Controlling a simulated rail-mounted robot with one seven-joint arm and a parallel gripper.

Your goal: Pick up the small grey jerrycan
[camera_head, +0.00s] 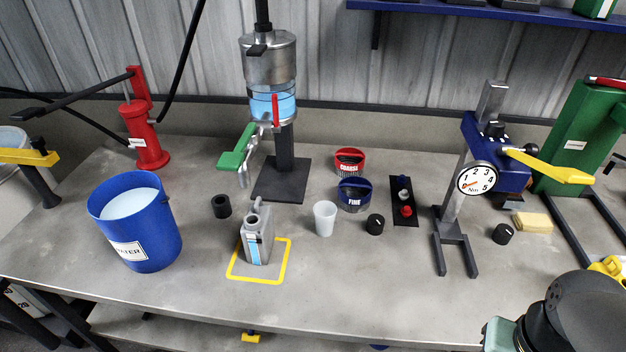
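The small grey jerrycan (266,239) stands upright on the grey workbench, inside a yellow outlined square (286,262) marked on the top. It has a blue and white label on its front, and a neck and handle on top. Nothing is touching it from above. My gripper is not in view. A dark rounded part of my arm (585,310) shows at the bottom right corner, well apart from the jerrycan.
A blue bucket (160,235) stands left of the jerrycan. Behind stands the disperser column (284,150) with a green lever (238,148). The bench in front of the jerrycan is clear.

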